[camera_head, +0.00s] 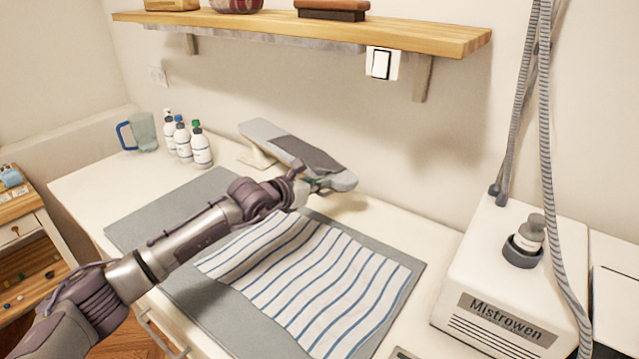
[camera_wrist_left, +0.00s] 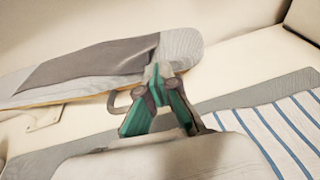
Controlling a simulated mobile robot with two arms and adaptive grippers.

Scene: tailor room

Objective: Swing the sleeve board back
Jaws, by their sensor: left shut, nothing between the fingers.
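The sleeve board (camera_head: 290,146) is a long grey padded board with a darker band across it, on a pale stand (camera_head: 257,155) at the back of the table. It points from back left to front right, near the wall. My left gripper (camera_head: 316,183) is at the front edge of the board near its right end. In the left wrist view the board (camera_wrist_left: 110,65) fills the upper left, and the gripper (camera_wrist_left: 158,72) has its fingertips together against or just before the board's edge. Nothing shows between the fingers. Contact is hard to tell. My right gripper is not in view.
A striped cloth (camera_head: 310,275) lies on a grey mat (camera_head: 150,220) in front of the board. Several bottles (camera_head: 201,150) and a jug (camera_head: 144,132) stand at the left. A white steam unit (camera_head: 510,270) with hoses stands at the right. A wooden shelf (camera_head: 420,37) hangs above.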

